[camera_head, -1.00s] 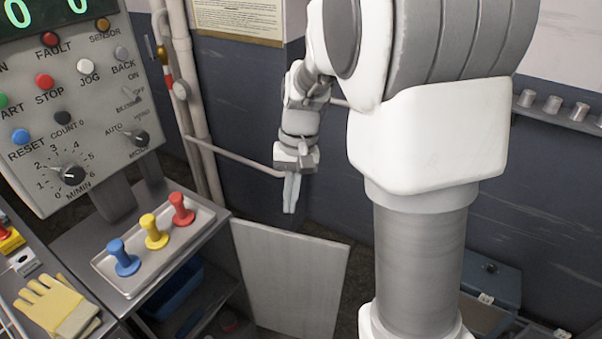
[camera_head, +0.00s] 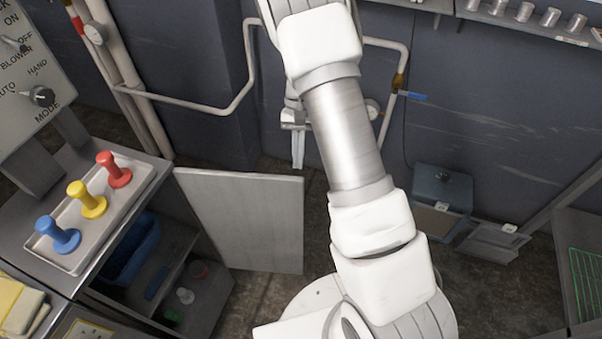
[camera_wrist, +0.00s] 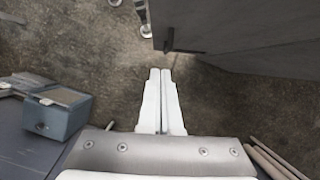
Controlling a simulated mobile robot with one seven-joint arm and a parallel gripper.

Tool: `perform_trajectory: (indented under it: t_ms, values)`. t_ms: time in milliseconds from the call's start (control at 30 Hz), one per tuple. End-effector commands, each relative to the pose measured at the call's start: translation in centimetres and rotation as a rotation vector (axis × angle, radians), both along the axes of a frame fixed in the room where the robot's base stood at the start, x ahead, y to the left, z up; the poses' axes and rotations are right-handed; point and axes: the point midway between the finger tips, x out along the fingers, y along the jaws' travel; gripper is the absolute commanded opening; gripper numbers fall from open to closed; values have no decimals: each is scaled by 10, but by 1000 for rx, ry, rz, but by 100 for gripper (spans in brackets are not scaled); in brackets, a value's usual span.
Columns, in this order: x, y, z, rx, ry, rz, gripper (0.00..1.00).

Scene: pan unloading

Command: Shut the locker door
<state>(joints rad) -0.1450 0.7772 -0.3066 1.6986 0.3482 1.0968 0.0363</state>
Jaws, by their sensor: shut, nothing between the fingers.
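The locker door (camera_head: 245,222) is a flat light grey panel. It stands open, swung out from the right side of the low cabinet (camera_head: 200,290), whose shelves show. In the wrist view the door (camera_wrist: 245,35) is a dark panel at the upper right, with a small dark handle (camera_wrist: 170,28) near its edge. My gripper (camera_head: 298,162) is shut and empty, pointing down near the door's free top corner in the head view. In the wrist view its closed fingertips (camera_wrist: 160,72) lie below the handle in the picture, apparently apart from the door.
A tray (camera_head: 85,252) with blue, yellow and red knobbed pieces sits on the cabinet top. A blue bin (camera_head: 130,255) and small items are on its shelves. A teal box (camera_head: 440,190) stands on the floor at right. Pipes run along the wall behind.

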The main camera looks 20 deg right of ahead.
Motion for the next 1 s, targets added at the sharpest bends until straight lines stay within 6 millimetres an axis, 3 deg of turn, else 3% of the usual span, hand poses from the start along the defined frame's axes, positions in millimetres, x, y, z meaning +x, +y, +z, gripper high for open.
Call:
perform_trajectory:
  t_ms: [433, 700, 1000]
  values:
    - [-34, 13, -86, 0, 4, 1, 0]
    - [-62, 24, -81, -1, -1, 1, 0]
    - [-68, 27, -81, -1, -1, 1, 0]
